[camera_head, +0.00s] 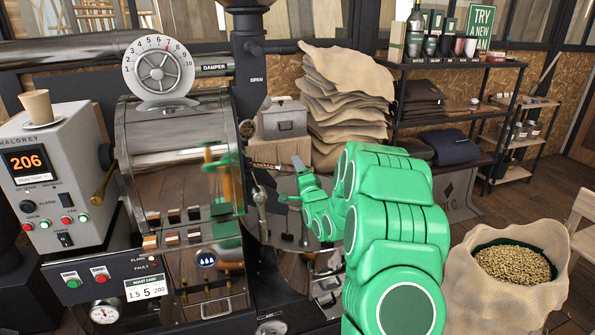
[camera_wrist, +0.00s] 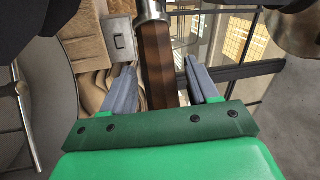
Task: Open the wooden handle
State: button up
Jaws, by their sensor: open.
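A brown wooden handle (camera_wrist: 157,62) with a metal collar at its top stands between my gripper's two grey fingers in the wrist view. My gripper (camera_wrist: 162,85) is open around it, with visible space on both sides and the left finger nearer. In the head view my gripper (camera_head: 288,183) is small, at the right side of the metal roaster (camera_head: 180,140). A thin brown bar (camera_head: 267,166) shows beside it there; I cannot tell if this is the same handle. Another wooden handle (camera_head: 104,186) is on the roaster's left side.
A control box (camera_head: 55,175) reading 206 stands at the left. A lidded metal box (camera_head: 284,119) and stacked sacks (camera_head: 345,95) are behind my gripper. An open sack of beans (camera_head: 510,270) stands on the right floor. Shelves (camera_head: 445,112) line the back wall.

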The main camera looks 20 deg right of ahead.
jog(key=v, duration=0.7)
jog(key=shift+s, duration=0.3)
jog(key=shift+f, duration=0.1)
